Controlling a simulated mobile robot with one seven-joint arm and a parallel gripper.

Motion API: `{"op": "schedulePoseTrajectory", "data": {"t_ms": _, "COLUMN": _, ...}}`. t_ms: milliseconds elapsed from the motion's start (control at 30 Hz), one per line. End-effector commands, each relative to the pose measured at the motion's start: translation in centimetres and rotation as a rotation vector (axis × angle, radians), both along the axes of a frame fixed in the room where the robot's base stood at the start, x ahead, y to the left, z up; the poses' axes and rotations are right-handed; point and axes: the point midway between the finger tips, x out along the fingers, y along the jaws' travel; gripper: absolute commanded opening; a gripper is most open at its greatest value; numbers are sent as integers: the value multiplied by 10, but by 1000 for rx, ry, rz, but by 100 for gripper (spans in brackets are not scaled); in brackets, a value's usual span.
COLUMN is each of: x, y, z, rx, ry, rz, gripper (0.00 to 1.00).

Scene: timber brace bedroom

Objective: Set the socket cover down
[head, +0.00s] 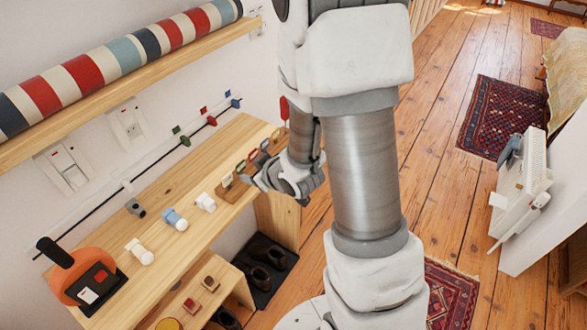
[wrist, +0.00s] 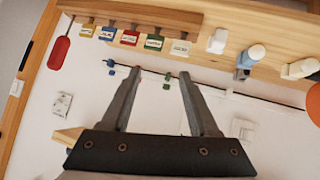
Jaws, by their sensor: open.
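My gripper (wrist: 160,74) is open in the wrist view, with nothing between its fingers. In the head view my gripper (head: 284,182) is at the far right end of the wooden bench (head: 185,172), partly hidden by my arm. I cannot surely pick out the socket cover. Small white pieces (head: 205,202) (head: 138,252) and a blue-and-white piece (head: 174,218) stand in a row on the bench. White plates (head: 62,168) (head: 128,125) are on the wall behind it; a white wall plate (wrist: 62,104) also shows in the wrist view.
A wooden rack (head: 235,190) with coloured tags stands near my gripper. A dark rail (head: 160,157) with coloured clips runs behind the bench. An orange round object (head: 82,275) is at the near left. A shelf (head: 100,90) holds a striped roll. Bare bench surface lies behind the row.

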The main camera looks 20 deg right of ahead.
Motion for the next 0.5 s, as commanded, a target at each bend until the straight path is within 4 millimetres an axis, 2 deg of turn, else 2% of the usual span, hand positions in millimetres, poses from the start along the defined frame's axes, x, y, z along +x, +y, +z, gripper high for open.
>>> {"op": "schedulePoseTrajectory", "data": {"t_ms": 33, "x": 2, "y": -6, "z": 18, "rx": -17, "ry": 3, "rz": -28, "gripper": 61}}
{"op": "schedulePoseTrajectory", "data": {"t_ms": 267, "x": -17, "y": -28, "z": 78, "rx": -56, "ry": 86, "rz": -174, "gripper": 61}}
{"op": "schedulePoseTrajectory", "data": {"t_ms": 500, "x": -64, "y": -38, "z": 136, "rx": -33, "ry": 186, "rz": -310, "gripper": 61}}
